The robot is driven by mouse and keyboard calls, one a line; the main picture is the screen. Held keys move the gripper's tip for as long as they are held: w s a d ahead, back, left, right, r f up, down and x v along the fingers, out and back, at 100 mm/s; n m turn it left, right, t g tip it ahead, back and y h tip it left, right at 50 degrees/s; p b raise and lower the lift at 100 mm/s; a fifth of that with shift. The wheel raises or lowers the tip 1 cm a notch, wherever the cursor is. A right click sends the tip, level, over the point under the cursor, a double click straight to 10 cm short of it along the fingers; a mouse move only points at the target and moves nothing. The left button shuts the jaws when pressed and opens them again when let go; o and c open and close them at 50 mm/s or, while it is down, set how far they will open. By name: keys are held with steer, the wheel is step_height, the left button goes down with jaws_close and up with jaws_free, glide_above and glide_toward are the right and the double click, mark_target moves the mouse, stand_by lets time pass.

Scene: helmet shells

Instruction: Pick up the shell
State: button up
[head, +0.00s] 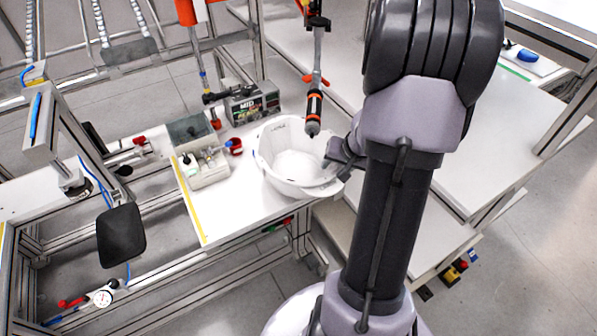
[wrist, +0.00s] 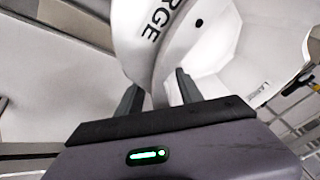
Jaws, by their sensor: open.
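The white helmet shell (head: 290,150) lies like an open bowl on the white workbench, its hollow facing up. My gripper (head: 345,155) is at the shell's right rim in the head view, partly hidden by my own arm. In the wrist view the shell's wall (wrist: 150,60), with dark lettering, comes down between the two dark fingers of my gripper (wrist: 158,92). The fingers are apart, one on each side of the wall. Whether either finger touches the shell cannot be told.
A small parts tray (head: 208,172) and a dark box marked MID (head: 252,105) stand beside the shell. An orange-and-black hanging tool (head: 314,112) is just above the shell's far side. A metal frame with a black pad (head: 121,236) is at the left.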

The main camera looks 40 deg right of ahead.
jaws_close()
stand_by(1.4)
